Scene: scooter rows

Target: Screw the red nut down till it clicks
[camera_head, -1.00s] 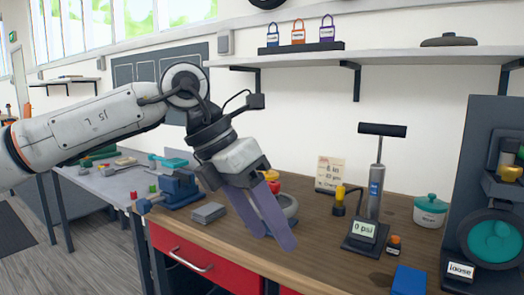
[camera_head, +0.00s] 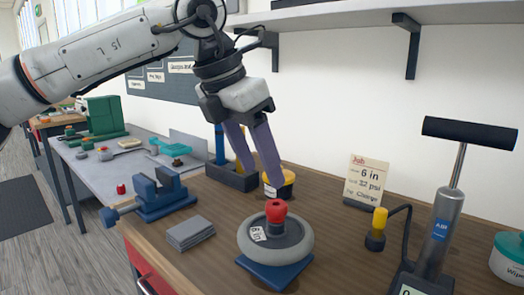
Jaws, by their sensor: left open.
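The red nut (camera_head: 276,210) sits on top at the centre of a grey wheel (camera_head: 255,241), which carries a small white label. The wheel rests on a blue base (camera_head: 283,273) on the wooden bench. My left gripper (camera_head: 261,178) comes down from above, behind and slightly left of the nut. Its two purple-grey fingers are apart with nothing between them. The right fingertip looks close above the nut in the picture, but I cannot tell whether they touch. My right gripper is not in view.
A blue vise (camera_head: 160,194) and a grey block (camera_head: 189,233) stand left of the wheel.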

